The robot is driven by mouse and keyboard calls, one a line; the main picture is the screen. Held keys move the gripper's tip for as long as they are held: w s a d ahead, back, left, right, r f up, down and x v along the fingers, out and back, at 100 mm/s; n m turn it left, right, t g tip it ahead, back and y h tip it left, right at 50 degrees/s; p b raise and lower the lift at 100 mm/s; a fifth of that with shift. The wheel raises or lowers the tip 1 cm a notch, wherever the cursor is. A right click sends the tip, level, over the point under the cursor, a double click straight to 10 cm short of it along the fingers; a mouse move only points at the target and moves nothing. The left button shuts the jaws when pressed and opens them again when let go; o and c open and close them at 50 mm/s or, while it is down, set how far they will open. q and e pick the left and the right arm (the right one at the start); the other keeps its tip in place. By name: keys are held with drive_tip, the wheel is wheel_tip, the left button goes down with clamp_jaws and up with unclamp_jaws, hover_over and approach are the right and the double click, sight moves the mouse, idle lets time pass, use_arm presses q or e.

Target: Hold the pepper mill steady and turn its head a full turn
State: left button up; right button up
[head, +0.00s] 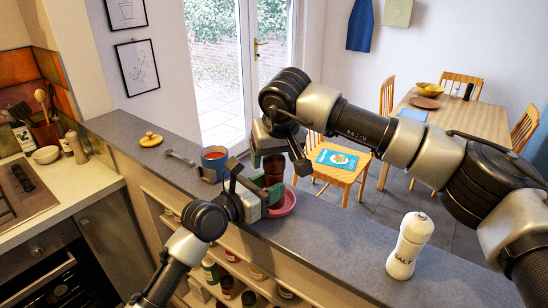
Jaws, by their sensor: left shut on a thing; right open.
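The pepper mill (273,168) is a dark brown wooden piece standing upright on the grey counter, in the middle of the head view. My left gripper (257,189) is shut on its lower body, from the front left. The gripper hides much of the mill's lower part. My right gripper (280,153) is open at the top of the mill, with fingers to its left and right. It hides the mill's head, and I cannot tell whether the fingers touch it.
A pink bowl (287,204) sits close to the mill and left gripper. A blue mug (214,158) stands to the left. A white salt mill (409,246) stands on the counter (335,240) at the right. Bare counter lies between bowl and salt mill.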

drive_tip(key=shift+w+f, duration=0.2)
drive_tip(key=shift+f, duration=0.35)
drive_tip(key=c, duration=0.9)
drive_tip(key=shift+a+m, duration=0.1)
drive_tip(key=shift+m, duration=0.2)
drive_tip(key=m+h, duration=0.1)
drive_tip(key=m, duration=0.2)
drive_tip(key=shift+m+h, duration=0.3)
drive_tip(key=m, duration=0.2)
drive_tip(key=m+h, duration=0.1)
drive_tip(key=m, duration=0.1)
drive_tip(key=shift+m+h, duration=0.3)
drive_tip(key=shift+m, duration=0.1)
